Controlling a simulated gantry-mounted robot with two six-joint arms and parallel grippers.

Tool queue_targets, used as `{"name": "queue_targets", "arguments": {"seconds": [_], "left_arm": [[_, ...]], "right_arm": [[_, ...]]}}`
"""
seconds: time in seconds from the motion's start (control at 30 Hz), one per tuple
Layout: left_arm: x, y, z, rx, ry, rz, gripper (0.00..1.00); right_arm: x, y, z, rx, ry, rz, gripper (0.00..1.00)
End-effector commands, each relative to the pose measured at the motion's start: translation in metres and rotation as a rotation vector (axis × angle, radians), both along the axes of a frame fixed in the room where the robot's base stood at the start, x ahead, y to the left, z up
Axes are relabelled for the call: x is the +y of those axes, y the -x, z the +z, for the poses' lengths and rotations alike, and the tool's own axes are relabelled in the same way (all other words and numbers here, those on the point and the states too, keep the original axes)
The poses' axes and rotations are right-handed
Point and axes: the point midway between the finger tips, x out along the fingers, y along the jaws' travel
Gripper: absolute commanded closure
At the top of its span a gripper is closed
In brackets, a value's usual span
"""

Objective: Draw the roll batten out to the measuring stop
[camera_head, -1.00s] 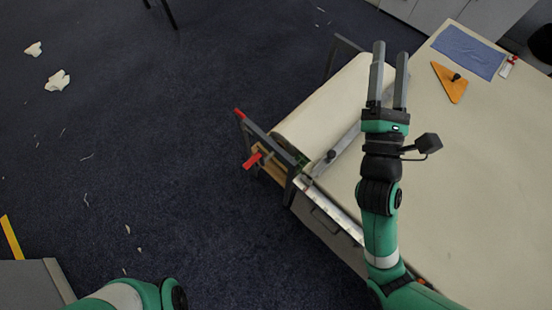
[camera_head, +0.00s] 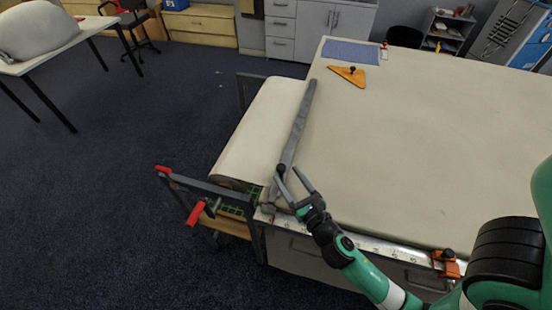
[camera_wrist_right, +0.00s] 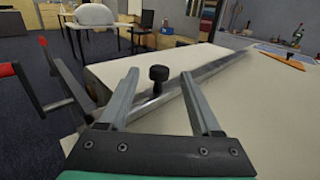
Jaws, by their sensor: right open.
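The roll batten (camera_head: 298,125) is a long grey bar lying along the left side of the table, at the edge of the cream cloth roll (camera_head: 262,125). Its black knob (camera_head: 281,168) stands up near the front end; it also shows in the right wrist view (camera_wrist_right: 158,76). My right gripper (camera_head: 287,174) is open, its fingertips close to the knob. In the wrist view the knob appears between the fingers, with no visible grip on it. The orange measuring stop (camera_head: 446,264) sits at the right on the front ruler (camera_head: 375,246). My left gripper is out of view.
A grey roll frame (camera_head: 205,187) with a red handle (camera_head: 195,213) stands at the table's left end. An orange triangle (camera_head: 349,75) and a blue cloth (camera_head: 352,52) lie at the back. The cloth table (camera_head: 420,150) is clear in the middle.

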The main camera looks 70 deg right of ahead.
Motion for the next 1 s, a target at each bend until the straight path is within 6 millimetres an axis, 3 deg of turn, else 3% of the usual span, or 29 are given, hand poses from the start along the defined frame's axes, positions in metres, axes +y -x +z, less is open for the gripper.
{"name": "queue_targets", "arguments": {"seconds": [0.3, 0.7, 1.0], "left_arm": [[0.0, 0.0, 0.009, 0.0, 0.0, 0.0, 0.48], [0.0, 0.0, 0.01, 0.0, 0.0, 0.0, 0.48], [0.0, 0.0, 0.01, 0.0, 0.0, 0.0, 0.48]], "right_arm": [[-0.041, -0.051, 0.001, -0.002, 0.0, 0.0, 0.35], [-0.048, -0.06, 0.0, -0.001, 0.001, 0.001, 0.37], [-0.048, -0.06, 0.0, -0.001, 0.001, 0.001, 0.91]]}}
